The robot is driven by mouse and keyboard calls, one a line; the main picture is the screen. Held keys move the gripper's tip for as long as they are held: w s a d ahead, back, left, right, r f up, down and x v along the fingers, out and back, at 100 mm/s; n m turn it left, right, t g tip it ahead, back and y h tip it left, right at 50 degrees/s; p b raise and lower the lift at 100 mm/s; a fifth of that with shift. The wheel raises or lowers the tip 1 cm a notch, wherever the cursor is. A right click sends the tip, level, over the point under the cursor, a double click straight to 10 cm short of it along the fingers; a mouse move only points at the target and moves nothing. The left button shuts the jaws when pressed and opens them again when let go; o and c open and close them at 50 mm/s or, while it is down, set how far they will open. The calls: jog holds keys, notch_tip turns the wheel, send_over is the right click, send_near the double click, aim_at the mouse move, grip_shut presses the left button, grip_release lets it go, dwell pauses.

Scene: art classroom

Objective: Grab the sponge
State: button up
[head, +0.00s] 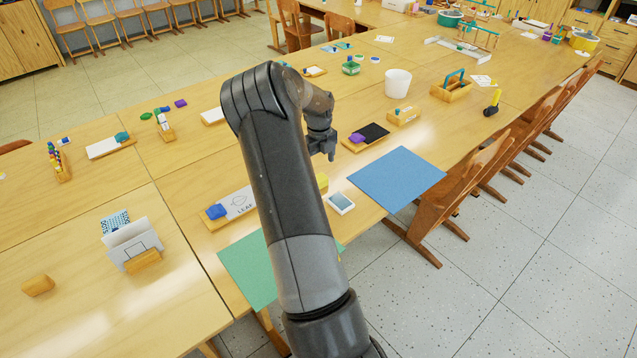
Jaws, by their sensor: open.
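My gripper (323,153) hangs in the air above the table, fingers pointing down, at the end of my arm. It is open, and no object shows between its fingers. A yellow piece (322,183), possibly the sponge, shows just below the gripper at the right edge of my arm. My arm hides most of it. Several small blocks also lie on trays, such as a blue one (216,211) at the left of my arm and a purple one (357,137) to the right of the gripper. I cannot tell for sure which is the sponge.
A blue sheet (397,178) and a small framed card (341,203) lie right of my arm. A green sheet (248,262) lies partly under it. A white bucket (398,83) stands farther back. Wooden chairs (468,178) line the table's right edge.

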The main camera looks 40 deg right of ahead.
notch_tip(320, 180, down, 3)
jog(key=f, duration=0.5)
jog(key=shift+w+d+f, duration=0.2)
jog(key=shift+w+f, duration=0.1)
jog(key=shift+f, duration=0.1)
jog(key=c, duration=1.1)
jog(key=shift+o, duration=0.2)
jog(key=shift+r, duration=0.15)
